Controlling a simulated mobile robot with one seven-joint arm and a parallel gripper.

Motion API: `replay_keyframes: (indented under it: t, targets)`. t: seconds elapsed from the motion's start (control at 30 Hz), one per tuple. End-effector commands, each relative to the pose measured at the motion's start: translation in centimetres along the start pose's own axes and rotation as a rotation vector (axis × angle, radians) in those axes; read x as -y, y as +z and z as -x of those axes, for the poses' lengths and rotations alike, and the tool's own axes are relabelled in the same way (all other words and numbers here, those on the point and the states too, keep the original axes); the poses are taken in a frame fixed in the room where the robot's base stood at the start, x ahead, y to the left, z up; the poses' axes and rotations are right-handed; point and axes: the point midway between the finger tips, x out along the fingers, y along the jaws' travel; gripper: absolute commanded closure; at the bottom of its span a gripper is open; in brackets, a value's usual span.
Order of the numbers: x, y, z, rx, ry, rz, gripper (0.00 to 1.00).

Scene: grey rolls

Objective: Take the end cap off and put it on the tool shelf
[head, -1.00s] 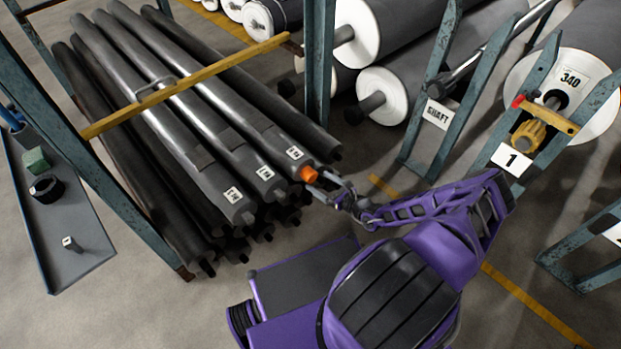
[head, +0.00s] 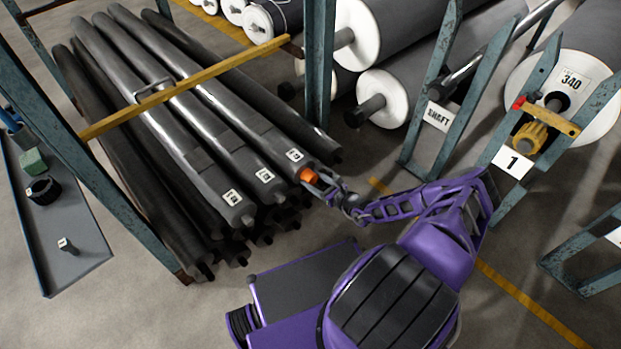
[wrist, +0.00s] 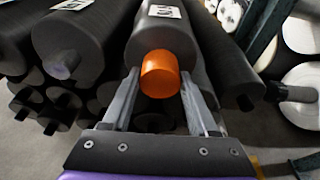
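The orange end cap (head: 307,175) sits on the near end of a grey roll (head: 262,137) at the right of the stacked rolls. In the wrist view the cap (wrist: 160,74) is near the middle, under the roll's white label. My gripper (head: 320,181) is at the cap. In the wrist view my gripper's two fingers (wrist: 159,86) stand open on either side of the cap, with a small gap showing at each side. The tool shelf (head: 82,233) is the grey tray at the far left.
The shelf holds a green block (head: 33,160), a black ring (head: 44,190) and a small labelled piece (head: 67,245). A blue-green rack post (head: 120,180) stands between shelf and rolls. A yellow bar (head: 185,85) crosses above the rolls. The shelf's middle is bare.

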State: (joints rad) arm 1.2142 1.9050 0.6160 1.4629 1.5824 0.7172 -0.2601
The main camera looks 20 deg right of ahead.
Motion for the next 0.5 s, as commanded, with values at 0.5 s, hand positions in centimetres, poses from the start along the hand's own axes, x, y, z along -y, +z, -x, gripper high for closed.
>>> replay_keyframes:
  t: [0.5]
  targets:
    - [0.1,-0.4,1.9,-0.001,-0.001,0.000,0.77]
